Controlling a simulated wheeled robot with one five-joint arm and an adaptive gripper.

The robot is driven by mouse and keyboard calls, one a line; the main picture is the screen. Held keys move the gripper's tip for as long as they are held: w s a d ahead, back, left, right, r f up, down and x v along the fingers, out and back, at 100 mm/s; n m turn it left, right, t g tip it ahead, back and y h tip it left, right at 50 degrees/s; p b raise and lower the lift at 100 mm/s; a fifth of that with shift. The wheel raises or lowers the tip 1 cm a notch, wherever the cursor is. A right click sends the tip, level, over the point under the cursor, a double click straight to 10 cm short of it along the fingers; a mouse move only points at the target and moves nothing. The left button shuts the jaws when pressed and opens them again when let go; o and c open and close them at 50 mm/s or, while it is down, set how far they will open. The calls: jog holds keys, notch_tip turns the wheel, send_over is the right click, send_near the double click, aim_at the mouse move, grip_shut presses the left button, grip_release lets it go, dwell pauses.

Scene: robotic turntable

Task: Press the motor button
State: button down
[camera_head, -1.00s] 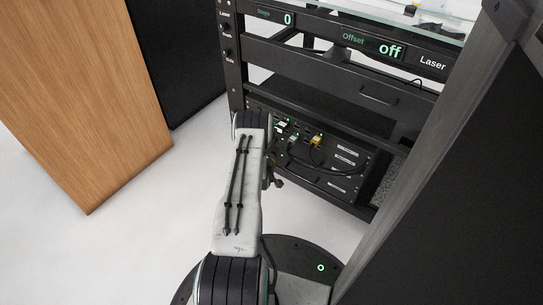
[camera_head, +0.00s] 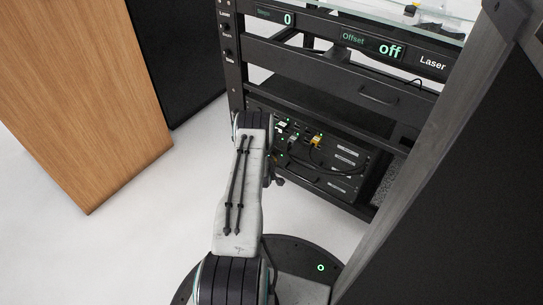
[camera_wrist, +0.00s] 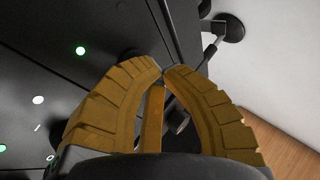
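My gripper (camera_wrist: 164,70) shows in the wrist view with ochre, ribbed fingers whose tips meet, with nothing visible between them. In the head view, my arm mostly hides the gripper beside the rack's lower part. Small dark controls (camera_head: 226,37) with tiny labels run down the rack's left post, above my arm. I cannot read with certainty which one is the motor button.
The black rack (camera_head: 330,75) has displays reading "0" and "off", and cabled electronics (camera_head: 315,145) low down. A wooden panel (camera_head: 90,90) stands left, with a black block (camera_head: 180,60) behind it. A large dark panel (camera_head: 470,190) blocks the right. White floor is clear left of my arm.

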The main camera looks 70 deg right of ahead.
jog(key=shift+d, duration=0.35)
dwell(0.4)
jog(key=shift+a, duration=0.15)
jog(key=shift+w+a, duration=0.1)
jog(key=shift+a, duration=0.6)
dwell(0.5)
